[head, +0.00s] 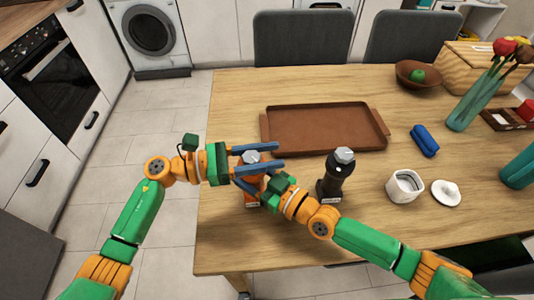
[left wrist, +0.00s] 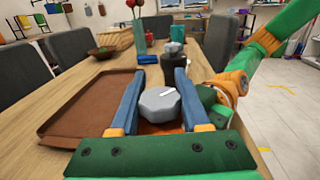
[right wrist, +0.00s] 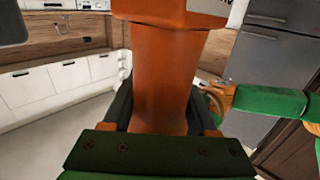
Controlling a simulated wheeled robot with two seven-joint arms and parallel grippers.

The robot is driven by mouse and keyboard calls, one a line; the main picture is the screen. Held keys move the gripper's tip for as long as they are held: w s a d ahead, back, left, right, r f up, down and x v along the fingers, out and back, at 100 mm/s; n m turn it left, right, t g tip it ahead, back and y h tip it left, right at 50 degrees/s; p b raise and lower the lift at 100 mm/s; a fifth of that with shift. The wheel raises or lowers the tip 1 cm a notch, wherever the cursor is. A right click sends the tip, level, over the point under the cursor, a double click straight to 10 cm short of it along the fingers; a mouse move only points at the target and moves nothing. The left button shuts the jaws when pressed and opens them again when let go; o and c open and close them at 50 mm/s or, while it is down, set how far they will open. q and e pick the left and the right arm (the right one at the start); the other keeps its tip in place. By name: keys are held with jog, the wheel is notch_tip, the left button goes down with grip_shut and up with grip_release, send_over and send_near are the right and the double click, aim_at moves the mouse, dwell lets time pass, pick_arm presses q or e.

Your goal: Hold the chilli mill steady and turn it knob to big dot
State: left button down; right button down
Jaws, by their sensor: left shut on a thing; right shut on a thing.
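The orange mill (head: 252,195) stands near the table's front left, with a grey faceted knob (head: 250,156) on top. In the left wrist view the knob (left wrist: 158,103) has a white mark pointing up and to the right. My left gripper (head: 281,155) is shut on the knob, a finger on each side. My right gripper (head: 246,178) is shut on the mill's body, lower down. The body (right wrist: 163,80) fills the middle of the right wrist view. I cannot make out any dots on the mill; its label is too small to read.
A dark mill (head: 333,175) with a grey knob stands to the right. A brown tray (head: 325,128) lies behind. A white jar (head: 404,186), its lid (head: 446,192) and a blue case (head: 425,140) are further right. The table's left edge is close.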

pick_arm(q)
jog(key=shift+s+m+g+y, duration=0.1)
jog(key=shift+s+m+g, duration=0.15)
jog(key=shift+m+g, duration=0.7)
jog(key=shift+s+m+g+y, duration=0.15)
jog(key=shift+m+g, duration=0.35)
jog(key=shift+g, duration=0.8)
jog(key=shift+s+m+g+y, duration=0.1)
jog(key=shift+s+m+g, duration=0.2)
jog(key=shift+m+g, duration=0.65)
jog(key=shift+c, duration=1.9)
grip_release()
jog(key=shift+w+a, duration=0.1)
notch_tip(320, 180, up, 10)
